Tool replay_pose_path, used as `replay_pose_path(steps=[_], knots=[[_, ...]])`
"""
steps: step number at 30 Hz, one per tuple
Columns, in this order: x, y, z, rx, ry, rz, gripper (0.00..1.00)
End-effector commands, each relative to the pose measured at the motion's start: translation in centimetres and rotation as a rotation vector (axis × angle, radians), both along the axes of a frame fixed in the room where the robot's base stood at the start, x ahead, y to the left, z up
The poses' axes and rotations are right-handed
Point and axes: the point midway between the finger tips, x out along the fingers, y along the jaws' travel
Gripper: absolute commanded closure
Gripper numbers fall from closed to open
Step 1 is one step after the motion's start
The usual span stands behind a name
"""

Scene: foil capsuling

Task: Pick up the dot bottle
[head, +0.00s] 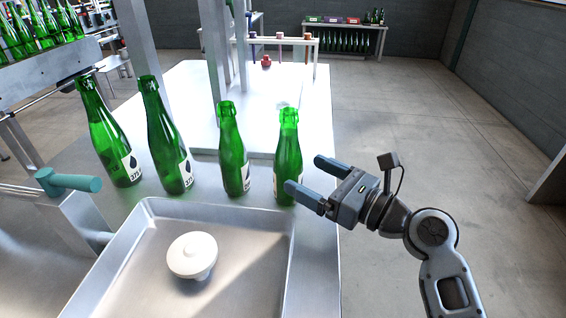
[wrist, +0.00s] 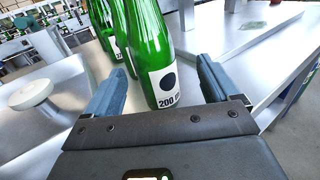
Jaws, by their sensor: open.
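The dot bottle (head: 288,150) is green glass, standing upright at the right end of a row on the metal table. In the wrist view its white label shows a black dot and "200" (wrist: 162,84). My gripper (head: 305,174) is open beside its lower part, fingers pointing at it from the right. In the wrist view the bottle stands between the two blue-grey fingers (wrist: 160,75), with gaps on both sides.
A metal tray (head: 147,212) with a white round-topped piece (head: 192,257) lies in front of the bottles. A metal post (head: 213,50) rises behind them. A teal handle (head: 70,181) is at the left. Open floor lies right of the table.

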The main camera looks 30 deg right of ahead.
Motion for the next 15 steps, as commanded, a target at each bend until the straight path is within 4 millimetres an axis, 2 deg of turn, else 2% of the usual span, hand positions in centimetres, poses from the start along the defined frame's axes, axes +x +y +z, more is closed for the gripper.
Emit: replay_pose_path(steps=[7, 15], knots=[[1.7, 1.3, 0.2, 0.0, 0.0, 0.002, 0.12], [4.8, 3.1, 0.1, -0.001, 0.0, 0.001, 0.12]])
